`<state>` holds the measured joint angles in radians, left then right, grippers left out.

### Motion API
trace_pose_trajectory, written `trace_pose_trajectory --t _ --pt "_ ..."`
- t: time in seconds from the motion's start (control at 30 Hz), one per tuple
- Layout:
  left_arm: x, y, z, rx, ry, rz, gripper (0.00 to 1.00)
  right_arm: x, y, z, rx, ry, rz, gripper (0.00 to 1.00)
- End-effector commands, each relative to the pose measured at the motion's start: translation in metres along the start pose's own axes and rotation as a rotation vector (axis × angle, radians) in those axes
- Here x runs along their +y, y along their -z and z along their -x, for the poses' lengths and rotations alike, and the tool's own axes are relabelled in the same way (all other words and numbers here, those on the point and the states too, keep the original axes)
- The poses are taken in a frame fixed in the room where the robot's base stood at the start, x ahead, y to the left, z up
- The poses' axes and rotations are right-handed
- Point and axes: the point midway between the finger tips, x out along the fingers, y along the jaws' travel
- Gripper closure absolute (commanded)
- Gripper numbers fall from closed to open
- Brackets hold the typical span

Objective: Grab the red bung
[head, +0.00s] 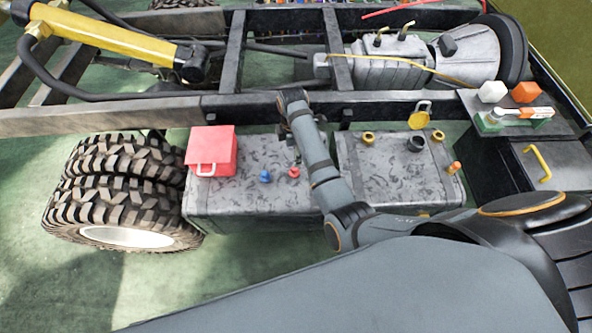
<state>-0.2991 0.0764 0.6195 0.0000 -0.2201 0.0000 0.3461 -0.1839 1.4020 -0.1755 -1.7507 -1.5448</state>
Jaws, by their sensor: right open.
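The red bung (293,172) is a small red piece on the top of the left grey tank (245,205), just right of a similar blue one (264,176). My right arm reaches in from the right over the gap between two tanks. My right gripper (297,158) is mostly hidden behind my own forearm; a dark bit of it shows just behind the red bung. It is open, and I cannot tell whether it touches the bung. My left gripper is not in view.
A red box with a white handle (211,152) stands at the tank's left end. The right tank (375,175) carries yellow and black fittings (415,144). A dark frame rail (240,106) runs behind. Large tyres (120,190) stand left; a black box (530,150) stands right.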

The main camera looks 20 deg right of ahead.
Motion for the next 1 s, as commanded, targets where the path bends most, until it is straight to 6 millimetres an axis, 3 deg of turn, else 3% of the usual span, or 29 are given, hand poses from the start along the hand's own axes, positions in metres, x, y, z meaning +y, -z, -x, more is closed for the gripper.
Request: trace_pose_trajectory --t 0.2,0.47,0.73,1.0 --pt "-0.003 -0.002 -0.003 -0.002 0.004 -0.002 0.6 -0.002 -0.001 -0.039 -0.001 0.003 -0.003 0.36" --pt "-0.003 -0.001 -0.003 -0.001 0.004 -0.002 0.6 -0.003 -0.001 -0.053 -0.001 0.002 -0.004 0.36" --pt "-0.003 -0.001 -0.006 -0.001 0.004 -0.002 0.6 -0.009 -0.001 -0.095 0.0 0.002 -0.005 0.36" --pt "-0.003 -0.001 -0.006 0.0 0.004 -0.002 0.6 -0.009 -0.001 -0.102 0.0 0.0 -0.005 0.36"
